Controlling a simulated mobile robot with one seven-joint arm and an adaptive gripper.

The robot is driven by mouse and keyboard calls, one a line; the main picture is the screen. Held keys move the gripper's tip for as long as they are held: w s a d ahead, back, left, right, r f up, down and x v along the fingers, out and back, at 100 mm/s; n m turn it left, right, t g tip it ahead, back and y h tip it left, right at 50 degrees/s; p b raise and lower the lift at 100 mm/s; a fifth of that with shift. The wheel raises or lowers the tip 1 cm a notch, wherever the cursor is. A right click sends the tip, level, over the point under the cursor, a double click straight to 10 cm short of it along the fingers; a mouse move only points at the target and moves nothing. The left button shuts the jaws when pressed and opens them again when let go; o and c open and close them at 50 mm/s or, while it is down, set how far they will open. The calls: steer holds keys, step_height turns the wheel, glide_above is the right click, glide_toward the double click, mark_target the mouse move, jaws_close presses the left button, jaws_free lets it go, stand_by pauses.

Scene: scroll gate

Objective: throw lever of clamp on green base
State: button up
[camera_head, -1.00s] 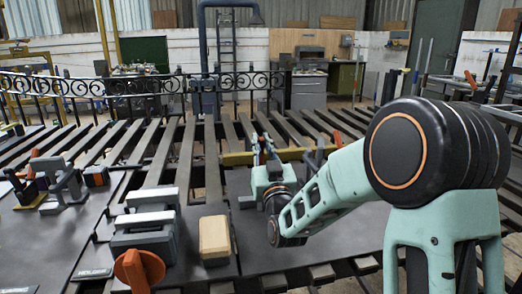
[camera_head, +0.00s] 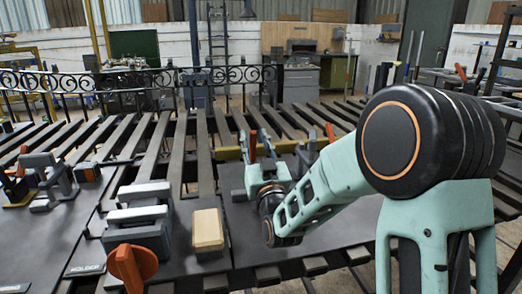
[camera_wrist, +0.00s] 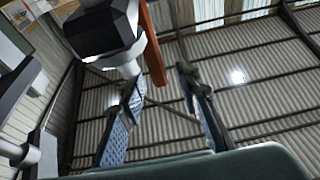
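My gripper (camera_head: 258,146) points up and away in the middle of the head view, with its fingers apart. The wrist view also shows the two blue-padded fingers of my gripper (camera_wrist: 165,108) apart, with nothing held between them. An orange lever (camera_wrist: 153,45) and a black and light-grey clamp body (camera_wrist: 103,30) stand close beside the left finger in the wrist view; I cannot tell if they touch. In the head view an orange lever (camera_head: 331,132) shows just beyond my arm, its base hidden. I cannot make out a green base in either view.
Grey clamps (camera_head: 45,178) with orange parts stand at the left. A grey block-like fixture (camera_head: 138,215), an orange knob (camera_head: 131,266) and a wooden block (camera_head: 207,229) are at the front. A yellow bar (camera_head: 228,154) and an iron scroll fence (camera_head: 130,84) lie behind.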

steer(key=s+d, duration=0.3)
steer(key=s, duration=0.8)
steer(key=shift+s+d, duration=0.1)
